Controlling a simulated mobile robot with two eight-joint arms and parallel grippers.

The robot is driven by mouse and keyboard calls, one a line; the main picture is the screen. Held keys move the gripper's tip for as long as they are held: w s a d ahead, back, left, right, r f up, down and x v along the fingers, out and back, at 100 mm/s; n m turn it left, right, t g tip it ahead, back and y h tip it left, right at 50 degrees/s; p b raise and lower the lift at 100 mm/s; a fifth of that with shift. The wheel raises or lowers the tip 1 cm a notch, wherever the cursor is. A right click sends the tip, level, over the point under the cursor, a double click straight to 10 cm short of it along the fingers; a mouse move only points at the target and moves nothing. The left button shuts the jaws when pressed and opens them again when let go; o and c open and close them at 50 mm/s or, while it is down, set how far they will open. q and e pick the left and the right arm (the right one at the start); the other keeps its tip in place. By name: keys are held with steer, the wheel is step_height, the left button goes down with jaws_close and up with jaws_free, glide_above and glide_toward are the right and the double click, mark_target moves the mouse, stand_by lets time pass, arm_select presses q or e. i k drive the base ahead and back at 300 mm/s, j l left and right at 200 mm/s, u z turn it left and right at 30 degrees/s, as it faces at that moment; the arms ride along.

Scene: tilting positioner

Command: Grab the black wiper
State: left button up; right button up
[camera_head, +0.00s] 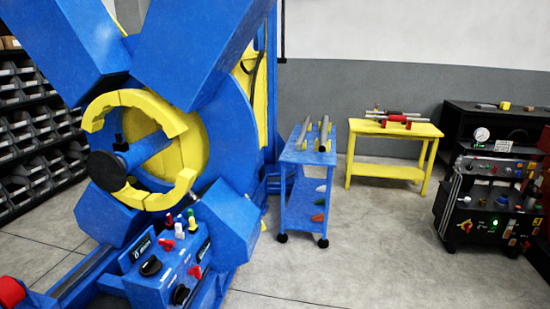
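I cannot make out a black wiper for certain in the head view. A blue wheeled cart (300,156) stands near the middle, with grey cylindrical bars (324,130) on its top. Its lower shelf holds several small coloured pieces, among them an orange one (318,202) and a green one (317,217). They are too small to identify. Neither of my grippers is in view.
The large blue positioner (225,115) with a yellow ring (150,100) fills the left. A control box (165,270) sits at its front. A yellow table (395,128) and a black equipment bench (490,200) stand at right. The floor (370,255) between is clear.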

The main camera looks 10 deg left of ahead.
mark_target(118, 136)
steer(key=i+u, duration=0.2)
steer(key=i, duration=0.3)
steer(key=i+l+u, duration=0.2)
steer(key=i, duration=0.25)
steer(key=i+l+u, duration=0.2)
steer(key=i, duration=0.3)
steer(key=i+u, duration=0.15)
steer(key=u, duration=0.25)
steer(key=i+u, duration=0.15)
steer(key=u, duration=0.25)
steer(key=i+l+u, duration=0.1)
steer(key=u, duration=0.3)
steer(key=i+l+u, duration=0.1)
steer(key=u, duration=0.25)
steer(key=i+l, duration=0.05)
steer(key=i, duration=0.05)
